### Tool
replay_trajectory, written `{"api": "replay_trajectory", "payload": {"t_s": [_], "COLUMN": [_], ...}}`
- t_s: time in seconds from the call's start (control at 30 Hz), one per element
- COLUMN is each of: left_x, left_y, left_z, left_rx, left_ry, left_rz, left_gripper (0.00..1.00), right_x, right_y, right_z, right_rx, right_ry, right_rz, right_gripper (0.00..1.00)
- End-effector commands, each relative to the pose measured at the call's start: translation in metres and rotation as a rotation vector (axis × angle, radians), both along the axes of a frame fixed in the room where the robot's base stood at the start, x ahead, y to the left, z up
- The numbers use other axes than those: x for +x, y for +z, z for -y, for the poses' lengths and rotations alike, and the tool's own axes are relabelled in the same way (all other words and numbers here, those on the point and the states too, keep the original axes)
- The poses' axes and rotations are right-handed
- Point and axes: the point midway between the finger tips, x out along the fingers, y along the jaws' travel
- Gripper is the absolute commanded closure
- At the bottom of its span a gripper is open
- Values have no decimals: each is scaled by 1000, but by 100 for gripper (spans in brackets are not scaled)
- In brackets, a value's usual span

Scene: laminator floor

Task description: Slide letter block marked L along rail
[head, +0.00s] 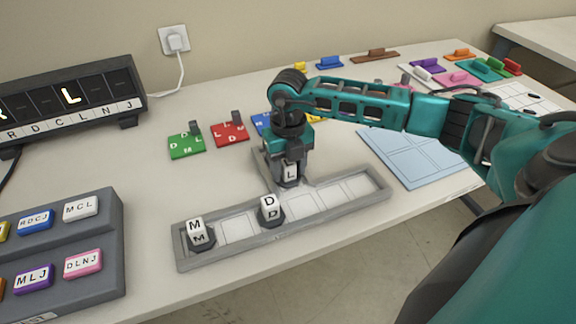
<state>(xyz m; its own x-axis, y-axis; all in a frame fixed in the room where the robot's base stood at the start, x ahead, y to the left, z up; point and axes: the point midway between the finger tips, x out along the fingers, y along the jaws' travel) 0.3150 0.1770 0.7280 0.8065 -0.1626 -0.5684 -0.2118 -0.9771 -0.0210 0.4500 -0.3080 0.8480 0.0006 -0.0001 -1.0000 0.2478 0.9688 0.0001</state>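The letter block marked L (290,174) is dark grey with a white face. It stands upright in a short side branch at the back of the grey rail (325,211). My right gripper (289,160) reaches down from above and is closed around the block's top. The L on the block's front face shows below the fingers. Block M (199,237) sits at the rail's left end. Block D (270,211) sits near the middle of the rail. Pale empty slots lie between M and D and to the right of D. My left gripper is out of view.
A dark letter display (70,103) with a lit L stands at the back left. A grey button panel (60,254) is at the front left. Green (187,146) and red (230,132) lettered plates lie behind the rail, and a light blue board (408,155) lies to the right.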

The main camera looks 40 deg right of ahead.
Motion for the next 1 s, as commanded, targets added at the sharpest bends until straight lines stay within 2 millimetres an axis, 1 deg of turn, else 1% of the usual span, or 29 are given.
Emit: {"api": "replay_trajectory", "payload": {"t_s": [0.03,0.13,0.27,0.33,0.47,0.6,0.8,0.9,1.0], "left_x": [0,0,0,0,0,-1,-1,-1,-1], "left_y": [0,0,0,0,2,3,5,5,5], "left_z": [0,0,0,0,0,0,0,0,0], "left_rx": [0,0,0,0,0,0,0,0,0], "left_ry": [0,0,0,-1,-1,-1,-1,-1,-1], "left_rz": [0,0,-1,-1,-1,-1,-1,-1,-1], "left_gripper": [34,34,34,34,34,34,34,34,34], "right_x": [0,0,0,1,1,1,1,0,0], "right_y": [0,0,3,10,33,65,105,118,126], "right_z": [0,0,0,0,0,0,0,0,0], "right_rx": [0,0,1,0,1,0,1,0,1], "right_ry": [0,0,0,0,1,1,0,0,0], "right_rz": [0,0,1,2,5,7,4,3,1], "right_gripper": [43,34,34,34,34,34,34,34,34]}}
